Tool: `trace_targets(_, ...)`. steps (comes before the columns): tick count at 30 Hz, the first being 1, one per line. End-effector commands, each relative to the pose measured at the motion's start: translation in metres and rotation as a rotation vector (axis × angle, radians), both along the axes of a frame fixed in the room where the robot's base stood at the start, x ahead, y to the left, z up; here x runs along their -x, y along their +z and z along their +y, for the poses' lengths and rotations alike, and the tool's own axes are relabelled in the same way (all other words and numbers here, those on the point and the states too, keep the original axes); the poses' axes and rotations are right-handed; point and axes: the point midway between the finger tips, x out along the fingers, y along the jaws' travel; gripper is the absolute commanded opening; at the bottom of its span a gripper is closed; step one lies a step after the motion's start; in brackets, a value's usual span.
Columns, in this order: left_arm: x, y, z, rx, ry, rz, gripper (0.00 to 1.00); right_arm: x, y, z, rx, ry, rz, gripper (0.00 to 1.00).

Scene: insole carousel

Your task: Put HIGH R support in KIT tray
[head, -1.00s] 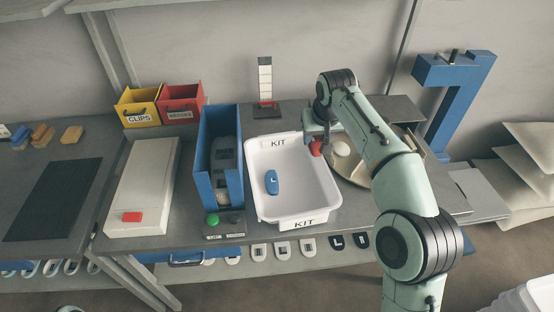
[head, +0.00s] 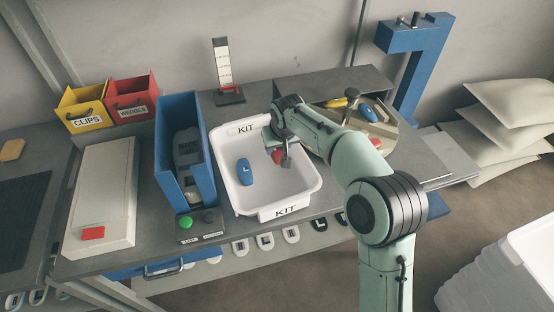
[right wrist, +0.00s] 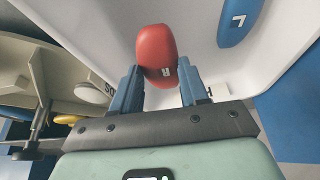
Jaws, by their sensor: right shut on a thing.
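The white KIT tray (head: 228,183) stands on the bench in the head view. A blue support marked L (head: 244,171) lies inside it on the left; part of it shows in the right wrist view (right wrist: 238,20). My right gripper (head: 283,156) is over the right part of the tray. It is shut on a red support marked R (right wrist: 155,52), held between the two blue fingers in the right wrist view. In the head view only a bit of the red support (head: 277,157) shows beside the gripper. My left gripper is not in view.
The round carousel (head: 393,143) behind the tray on the right bears blue, yellow and red pieces. A blue upright holder (head: 170,150) stands left of the tray, with a green button (head: 187,222) in front. Yellow CLIPS (head: 84,107) and red WEDGES (head: 132,98) bins stand at back left.

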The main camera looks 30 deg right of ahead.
Motion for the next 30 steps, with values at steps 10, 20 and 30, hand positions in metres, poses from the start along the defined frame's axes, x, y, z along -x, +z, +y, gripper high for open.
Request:
trace_targets(10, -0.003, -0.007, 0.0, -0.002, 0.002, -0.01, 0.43, 0.0, -0.037, 0.0, 0.0, 0.0, 0.003, 0.15)
trace_targets(20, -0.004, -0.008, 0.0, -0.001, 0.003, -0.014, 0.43, 0.0, -0.049, 0.0, 0.0, -0.001, 0.0, 0.5)
trace_targets(30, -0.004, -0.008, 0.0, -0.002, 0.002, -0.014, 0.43, 0.0, -0.048, 0.0, 0.0, 0.0, 0.0, 0.72)
